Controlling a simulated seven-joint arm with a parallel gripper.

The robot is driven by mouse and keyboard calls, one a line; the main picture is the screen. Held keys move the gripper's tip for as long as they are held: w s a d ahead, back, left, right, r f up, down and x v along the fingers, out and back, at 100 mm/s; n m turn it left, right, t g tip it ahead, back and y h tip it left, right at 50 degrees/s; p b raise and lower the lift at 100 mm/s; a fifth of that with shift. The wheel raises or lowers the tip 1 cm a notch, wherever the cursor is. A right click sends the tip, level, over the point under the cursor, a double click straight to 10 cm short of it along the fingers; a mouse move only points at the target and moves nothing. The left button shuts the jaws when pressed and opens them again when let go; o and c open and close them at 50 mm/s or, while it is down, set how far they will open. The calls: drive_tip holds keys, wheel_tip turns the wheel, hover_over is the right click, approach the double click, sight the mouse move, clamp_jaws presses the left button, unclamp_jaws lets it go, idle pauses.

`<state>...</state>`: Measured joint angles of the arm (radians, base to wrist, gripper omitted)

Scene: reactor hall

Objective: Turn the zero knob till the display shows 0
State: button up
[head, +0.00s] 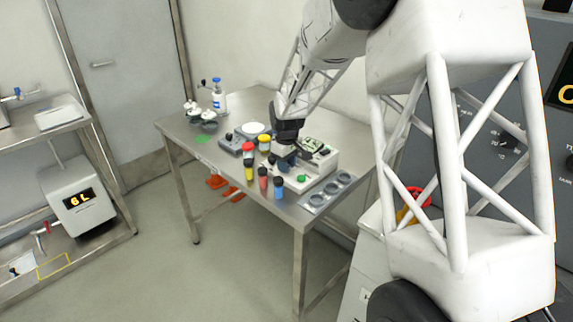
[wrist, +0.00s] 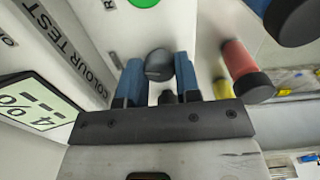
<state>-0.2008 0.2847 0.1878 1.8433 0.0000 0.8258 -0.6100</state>
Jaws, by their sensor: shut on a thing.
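The colour test device (head: 322,168) is a pale box on the steel table in the head view. Its display (head: 313,146) is small there. In the wrist view the display (wrist: 38,105) is tilted and partly cut off; I read a 4, a percent sign and dashes. A dark grey round knob (wrist: 159,64) sits between the blue fingers of my gripper (wrist: 158,82), which is shut on it. In the head view my gripper (head: 286,152) is at the device, and the knob is hidden. The knob's own label is not readable.
Several capped vials, one with a red body (wrist: 238,60), stand close beside the gripper. A tray with round holes (head: 330,192) lies at the table's front right. A grey box (head: 232,145) and a blue-capped bottle (head: 218,98) are further left. A green button (wrist: 145,3) is near the knob.

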drive_tip(key=m, duration=0.7)
idle(0.5)
drive_tip(key=o, duration=0.9)
drive_tip(key=shift+r, duration=0.2)
drive_tip(key=shift+r, duration=3.75)
drive_tip(key=shift+s+r, duration=0.1)
